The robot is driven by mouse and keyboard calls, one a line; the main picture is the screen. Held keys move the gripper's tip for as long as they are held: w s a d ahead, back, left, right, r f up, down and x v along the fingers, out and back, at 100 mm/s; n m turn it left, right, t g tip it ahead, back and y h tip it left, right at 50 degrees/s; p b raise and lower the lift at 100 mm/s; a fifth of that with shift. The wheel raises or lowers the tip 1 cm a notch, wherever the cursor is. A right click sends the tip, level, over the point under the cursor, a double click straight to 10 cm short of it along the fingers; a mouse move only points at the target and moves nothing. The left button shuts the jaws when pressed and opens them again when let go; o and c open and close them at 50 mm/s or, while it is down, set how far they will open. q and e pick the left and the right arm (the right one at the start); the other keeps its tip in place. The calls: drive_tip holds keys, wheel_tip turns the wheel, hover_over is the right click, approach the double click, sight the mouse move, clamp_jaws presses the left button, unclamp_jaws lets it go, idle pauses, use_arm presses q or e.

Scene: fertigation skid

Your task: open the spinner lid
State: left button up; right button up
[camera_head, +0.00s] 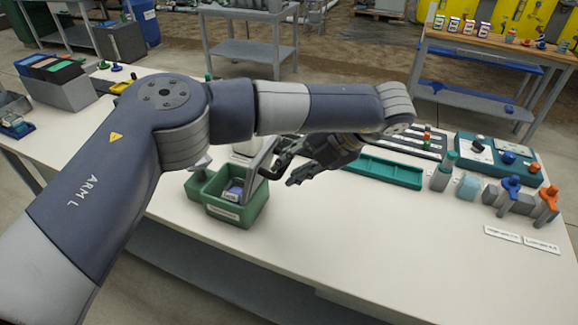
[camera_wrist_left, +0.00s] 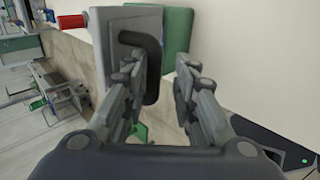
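The spinner is a green open-topped box (camera_head: 238,213) on the white table, with a small blue-and-white item inside. Its grey lid (camera_head: 259,166) stands steeply tilted up at the box's right side. In the left wrist view the lid (camera_wrist_left: 118,18) is a grey panel with a dark loop handle (camera_wrist_left: 155,60). My left gripper (camera_head: 288,172) is just right of the lid, pointing at its handle side. In the wrist view its fingers (camera_wrist_left: 157,72) are apart, with part of the handle between them. I cannot tell whether they touch it. My right gripper is not in view.
A green tray (camera_head: 385,172) lies to the right of my gripper. Valves with blue and orange knobs (camera_head: 512,190) and a blue control box (camera_head: 495,155) stand further right. Bins (camera_head: 60,82) stand at the far left. The front middle of the table is clear.

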use_arm(q)
drive_tip(key=v, duration=1.1)
drive_tip(key=shift+s+d, duration=0.2)
drive_tip(key=shift+d, duration=0.1)
